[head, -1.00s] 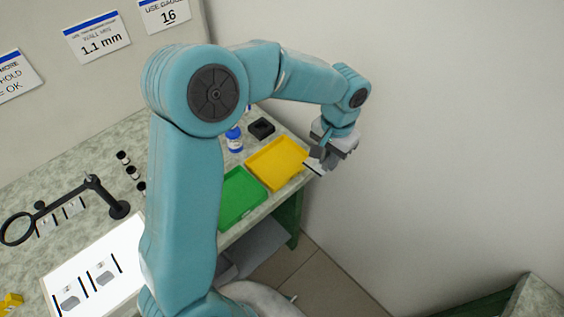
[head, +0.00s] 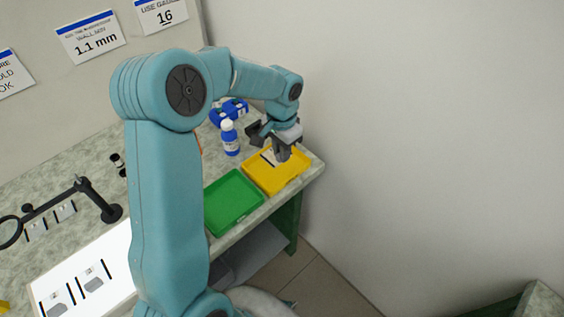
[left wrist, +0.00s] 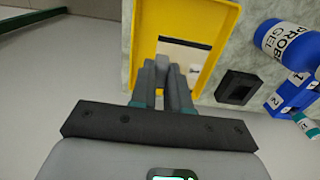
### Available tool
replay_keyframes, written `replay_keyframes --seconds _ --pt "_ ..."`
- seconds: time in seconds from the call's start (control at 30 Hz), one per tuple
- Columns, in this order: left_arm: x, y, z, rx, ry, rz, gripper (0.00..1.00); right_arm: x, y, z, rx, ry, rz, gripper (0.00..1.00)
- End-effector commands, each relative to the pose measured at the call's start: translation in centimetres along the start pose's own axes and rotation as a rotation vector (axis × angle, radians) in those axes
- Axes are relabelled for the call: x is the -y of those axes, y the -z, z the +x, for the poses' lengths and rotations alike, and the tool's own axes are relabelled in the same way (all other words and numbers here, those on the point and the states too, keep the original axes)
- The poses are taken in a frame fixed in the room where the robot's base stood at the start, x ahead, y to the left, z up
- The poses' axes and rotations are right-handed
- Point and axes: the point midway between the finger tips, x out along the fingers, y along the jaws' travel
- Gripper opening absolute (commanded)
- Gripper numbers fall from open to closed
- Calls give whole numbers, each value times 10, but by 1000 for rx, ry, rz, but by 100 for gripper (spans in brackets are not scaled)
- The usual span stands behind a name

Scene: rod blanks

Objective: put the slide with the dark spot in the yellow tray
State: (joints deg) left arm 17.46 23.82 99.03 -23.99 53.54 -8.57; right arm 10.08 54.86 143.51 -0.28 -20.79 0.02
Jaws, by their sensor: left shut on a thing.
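My left gripper (head: 281,155) is over the yellow tray (head: 292,179), shut on a small pale slide (head: 268,157). In the left wrist view the fingers (left wrist: 163,68) point into the tray (left wrist: 224,27) and the slide (left wrist: 183,52) shows beyond their tips. A dark mark shows near one end of the slide; I cannot tell whether it is the spot. The fingers hide part of the slide, and I cannot tell if it touches the tray floor. My right gripper is not in view.
A green tray (head: 232,203) sits beside the yellow one. A blue-labelled bottle (head: 230,140) and a blue rack (head: 235,106) stand behind. A black block (left wrist: 238,87) is near the tray. Other slides lie on a bright panel (head: 111,245) below a magnifier arm (head: 60,201).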

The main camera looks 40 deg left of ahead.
Motion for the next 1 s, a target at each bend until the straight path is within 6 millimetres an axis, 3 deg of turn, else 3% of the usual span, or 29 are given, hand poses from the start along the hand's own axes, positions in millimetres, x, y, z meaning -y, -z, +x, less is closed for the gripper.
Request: replay_keyframes --seconds 0.4,0.8,0.83,0.9,1.0 --pt "0 2 52 1 1 0 0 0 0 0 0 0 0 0" --pt "0 2 58 -1 1 0 0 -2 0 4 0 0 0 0" --pt "0 2 57 -1 1 0 22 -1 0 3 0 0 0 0" --pt "0 2 56 -1 1 0 41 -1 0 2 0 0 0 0" --pt "0 2 56 -1 1 0 41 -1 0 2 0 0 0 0"
